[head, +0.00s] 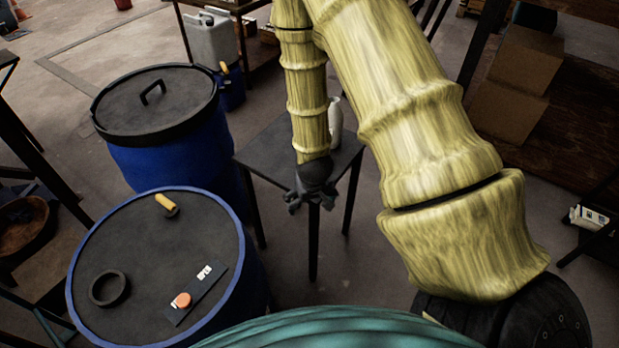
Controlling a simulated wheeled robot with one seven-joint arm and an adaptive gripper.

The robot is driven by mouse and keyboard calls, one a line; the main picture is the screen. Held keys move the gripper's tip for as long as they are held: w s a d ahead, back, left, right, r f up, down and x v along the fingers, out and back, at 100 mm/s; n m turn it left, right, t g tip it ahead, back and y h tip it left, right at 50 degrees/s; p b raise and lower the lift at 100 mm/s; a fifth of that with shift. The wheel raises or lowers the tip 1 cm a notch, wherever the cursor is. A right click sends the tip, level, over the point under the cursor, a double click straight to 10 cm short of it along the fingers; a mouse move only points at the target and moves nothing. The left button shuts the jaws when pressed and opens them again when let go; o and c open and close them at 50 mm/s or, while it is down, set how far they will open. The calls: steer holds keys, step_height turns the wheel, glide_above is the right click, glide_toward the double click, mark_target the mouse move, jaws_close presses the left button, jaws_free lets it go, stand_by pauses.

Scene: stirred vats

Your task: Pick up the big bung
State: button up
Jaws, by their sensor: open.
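An orange round piece (182,300) sits on a dark flat strip (196,297) on top of the near blue drum (240,290). It looks like a bung, but I cannot tell for sure that it is the big one. A small white piece (204,272) with dark marks lies at the strip's far end. A black ring (109,288) and a yellow-handled piece (167,205) are also on this drum top. My gripper (311,203) is open and appears empty, pointing down near the front edge of the small dark table, right of the drum and apart from it.
A second blue drum (175,150) with a black handled lid stands behind the near one. A white bottle (335,122) stands on the small dark table (262,150), partly behind my arm. Cardboard boxes (515,80) sit on a rack at right.

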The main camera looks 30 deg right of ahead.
steer(key=w+d+r+m+t+b, duration=0.1)
steer(key=w+d+r+b, duration=0.3)
steer(key=w+d+r, duration=0.45)
steer(key=shift+h, duration=0.3)
steer(key=shift+w+a+f+p, duration=0.15)
steer(key=shift+w+f, duration=0.4)
steer(key=shift+f, duration=0.45)
steer(key=shift+w+a+f+p, duration=0.15)
steer(key=shift+w+f, duration=0.35)
steer(key=shift+f, duration=0.45)
steer(key=shift+w+a+f+p, duration=0.15)
steer(key=shift+w+f, duration=0.4)
steer(key=shift+f, duration=0.45)
steer(key=shift+p+x, duration=0.75)
steer(key=shift+x, duration=1.9)
steer(key=shift+d, duration=0.2)
steer(key=c, duration=0.9)
